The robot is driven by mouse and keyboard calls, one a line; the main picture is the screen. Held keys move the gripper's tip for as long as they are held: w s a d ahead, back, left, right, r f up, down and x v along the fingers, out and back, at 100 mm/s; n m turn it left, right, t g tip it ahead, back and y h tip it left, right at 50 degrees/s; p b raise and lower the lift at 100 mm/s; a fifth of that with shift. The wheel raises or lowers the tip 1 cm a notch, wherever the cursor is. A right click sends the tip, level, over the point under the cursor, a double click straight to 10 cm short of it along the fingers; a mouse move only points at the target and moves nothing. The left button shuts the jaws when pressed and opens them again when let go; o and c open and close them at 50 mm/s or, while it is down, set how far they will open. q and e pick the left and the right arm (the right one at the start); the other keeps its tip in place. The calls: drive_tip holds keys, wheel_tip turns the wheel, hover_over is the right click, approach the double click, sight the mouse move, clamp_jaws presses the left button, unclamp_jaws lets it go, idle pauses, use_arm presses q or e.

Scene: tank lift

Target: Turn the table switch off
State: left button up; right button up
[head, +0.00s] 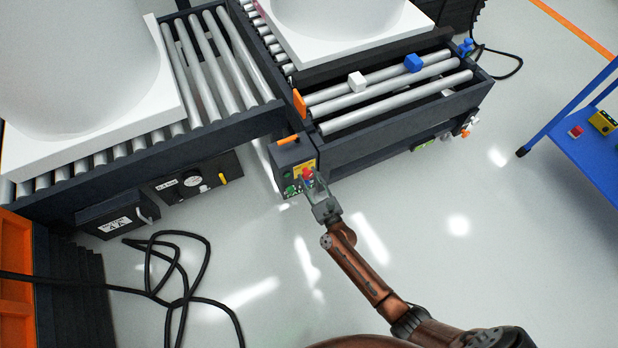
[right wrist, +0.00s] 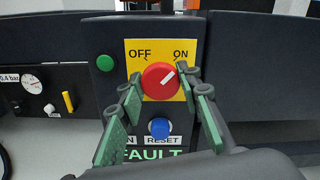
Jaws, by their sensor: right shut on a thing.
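The table switch is a round red knob (right wrist: 157,86) on a yellow plate (right wrist: 133,52) marked OFF on the left and ON on the right. Its white mark points up and right, toward ON. In the head view the red knob (head: 307,173) sits on the dark control box (head: 291,151) at the near corner of the roller table. My right gripper (head: 316,190) reaches it from the front. In the right wrist view its green-padded fingers (right wrist: 161,84) are shut on the knob, one on each side. My left gripper is not in view.
A green button (right wrist: 105,63) is left of the knob, and a blue RESET button (right wrist: 159,128) is below it, between the fingers. White tanks (head: 168,100) rest on rollers behind. Black cables (head: 190,290) lie on the floor at left. A blue cart (head: 590,150) stands right.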

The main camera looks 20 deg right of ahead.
drive_tip(key=n, duration=0.4)
drive_tip(key=shift+n+p, duration=0.3)
drive_tip(key=n, duration=0.3)
drive_tip(key=shift+a+n, duration=0.1)
drive_tip(key=shift+n, duration=0.2)
drive_tip(key=n+p, duration=0.1)
drive_tip(key=n, duration=0.2)
drive_tip(key=shift+f+n, duration=0.1)
drive_tip(key=shift+n, duration=0.2)
drive_tip(key=n, duration=0.2)
drive_tip(key=shift+n, duration=0.3)
drive_tip(key=shift+f+n+p, duration=0.1)
drive_tip(key=shift+n+p, duration=0.3)
drive_tip(key=shift+n, duration=0.8)
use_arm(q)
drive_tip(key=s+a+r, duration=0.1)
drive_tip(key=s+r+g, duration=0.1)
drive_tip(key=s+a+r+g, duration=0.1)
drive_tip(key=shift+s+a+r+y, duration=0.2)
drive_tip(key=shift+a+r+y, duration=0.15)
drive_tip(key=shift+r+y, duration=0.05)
use_arm(e)
drive_tip(key=shift+n, duration=0.3)
drive_tip(key=o, duration=0.8)
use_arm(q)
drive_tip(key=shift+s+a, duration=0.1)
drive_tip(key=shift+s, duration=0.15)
use_arm(e)
drive_tip(key=o, duration=0.4)
drive_tip(key=shift+c, duration=0.2)
